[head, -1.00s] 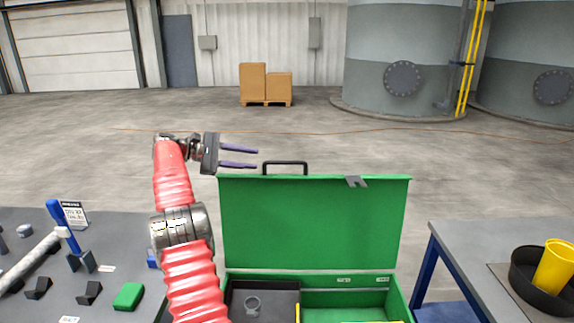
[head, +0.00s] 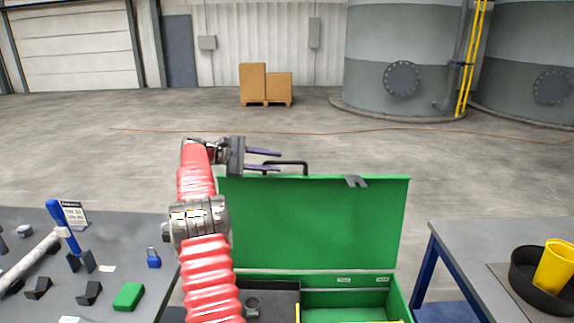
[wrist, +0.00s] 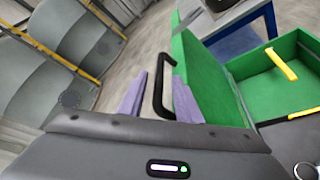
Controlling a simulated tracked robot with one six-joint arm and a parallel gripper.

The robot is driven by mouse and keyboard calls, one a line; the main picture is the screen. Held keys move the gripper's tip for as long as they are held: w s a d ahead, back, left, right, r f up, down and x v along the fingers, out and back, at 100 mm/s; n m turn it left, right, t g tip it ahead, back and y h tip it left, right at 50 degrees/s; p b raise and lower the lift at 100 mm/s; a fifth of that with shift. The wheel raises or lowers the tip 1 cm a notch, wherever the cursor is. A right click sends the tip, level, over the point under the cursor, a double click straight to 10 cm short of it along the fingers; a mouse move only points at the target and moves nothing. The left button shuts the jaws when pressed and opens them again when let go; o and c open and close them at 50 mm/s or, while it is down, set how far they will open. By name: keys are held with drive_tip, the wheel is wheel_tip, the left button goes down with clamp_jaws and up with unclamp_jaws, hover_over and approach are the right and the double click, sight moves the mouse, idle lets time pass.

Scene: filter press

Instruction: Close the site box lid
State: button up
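The green site box (head: 345,279) stands open in front of me, its lid (head: 320,225) raised upright. A black handle (head: 286,163) sits on the lid's top edge, and a grey latch (head: 356,181) is to its right. My gripper (head: 264,160) is open at the left end of the handle, its purple fingers pointing right. In the wrist view the handle (wrist: 158,90) shows between the two spread fingers (wrist: 160,98). I cannot tell whether the fingers touch it. My arm hides the lid's left edge and part of the box's left side.
A grey bench on the left (head: 120,240) holds a blue padlock (head: 153,258), a green block (head: 129,296) and a blue-handled tool (head: 63,225). A table on the right (head: 500,235) holds a black bowl (head: 530,285) with a yellow cup (head: 556,266).

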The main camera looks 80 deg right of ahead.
sight(281, 163)
drive_tip(key=x, duration=0.5)
drive_tip(key=shift+s+d, duration=0.15)
drive_tip(key=shift+s, duration=0.2)
drive_tip(key=shift+c, duration=0.7)
drive_tip(key=shift+f, duration=0.1)
clamp_jaws()
